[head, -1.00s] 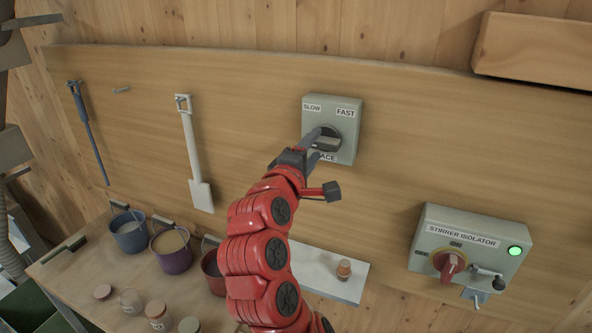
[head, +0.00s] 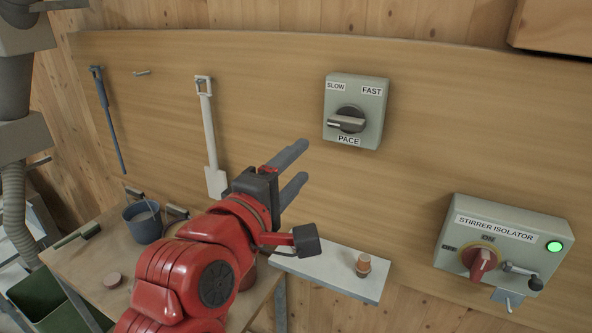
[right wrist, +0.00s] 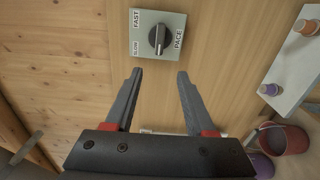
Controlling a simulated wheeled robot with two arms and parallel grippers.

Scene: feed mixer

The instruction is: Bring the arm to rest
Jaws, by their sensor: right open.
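My right arm is red, and its gripper (head: 298,166) is open and empty in front of the wooden wall board, below and left of the pace switch. It also shows open in the right wrist view (right wrist: 158,88), with nothing between its grey fingers. The pace switch box (head: 370,110) is on the board, apart from the fingers, its knob (head: 346,119) pointing left towards the SLOW side. The knob also shows in the right wrist view (right wrist: 158,40). My left gripper is not in view.
The stirrer isolator (head: 500,240) with a red knob and a lit green lamp is at the right. A white paddle (head: 208,130) hangs on the board. A bench (head: 90,262) holds a blue bucket (head: 142,222).

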